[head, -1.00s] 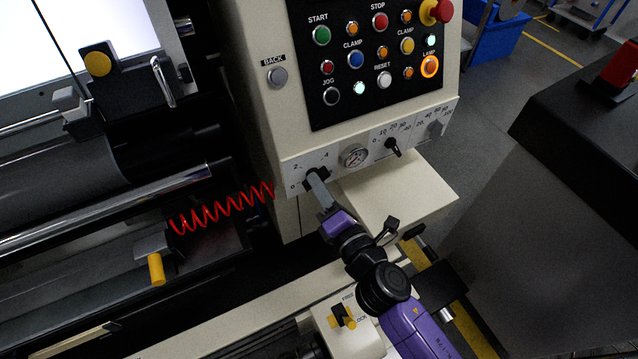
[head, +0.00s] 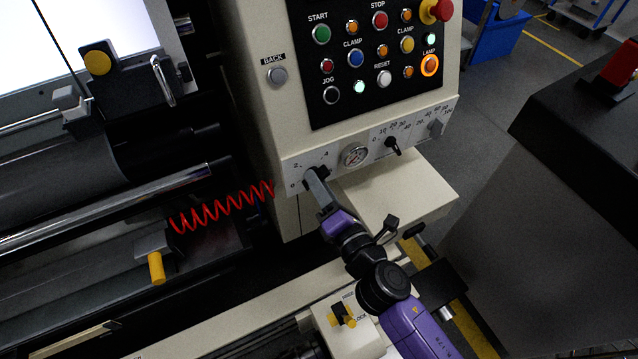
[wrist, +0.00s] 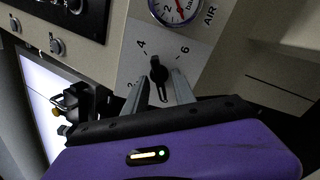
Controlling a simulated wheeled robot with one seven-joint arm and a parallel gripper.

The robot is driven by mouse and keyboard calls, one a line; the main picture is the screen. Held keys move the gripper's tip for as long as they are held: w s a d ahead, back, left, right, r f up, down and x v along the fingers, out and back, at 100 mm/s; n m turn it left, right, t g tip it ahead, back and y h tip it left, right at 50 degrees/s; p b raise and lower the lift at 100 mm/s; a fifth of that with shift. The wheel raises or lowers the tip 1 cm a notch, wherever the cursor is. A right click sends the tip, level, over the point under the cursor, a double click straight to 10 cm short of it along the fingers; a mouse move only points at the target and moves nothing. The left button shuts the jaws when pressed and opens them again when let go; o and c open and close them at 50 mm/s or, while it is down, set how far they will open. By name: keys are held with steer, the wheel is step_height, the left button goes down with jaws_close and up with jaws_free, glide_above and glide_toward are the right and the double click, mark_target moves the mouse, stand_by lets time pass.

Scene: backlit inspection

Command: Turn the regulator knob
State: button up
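The regulator knob (wrist: 158,72) is a small black knob on a white scale plate marked 4 and 6 in the wrist view. In the head view the knob (head: 309,174) is largely hidden behind my fingers, at the left end of the panel's lower strip, beside a 0, 2, 4 scale. My gripper (wrist: 158,86) has one grey finger on each side of the knob, with gaps showing between them. It looks open around the knob; contact is not visible. In the head view my gripper (head: 318,183) reaches the plate from below right.
A button panel (head: 380,60) is above. A red coiled hose (head: 222,205) hangs to the left. A beige shelf (head: 400,195) juts out below right.

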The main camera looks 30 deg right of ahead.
steer(key=s+b, duration=0.2)
steer(key=s, duration=0.6)
steer(key=shift+b, duration=0.4)
steer(key=shift+w, duration=0.1)
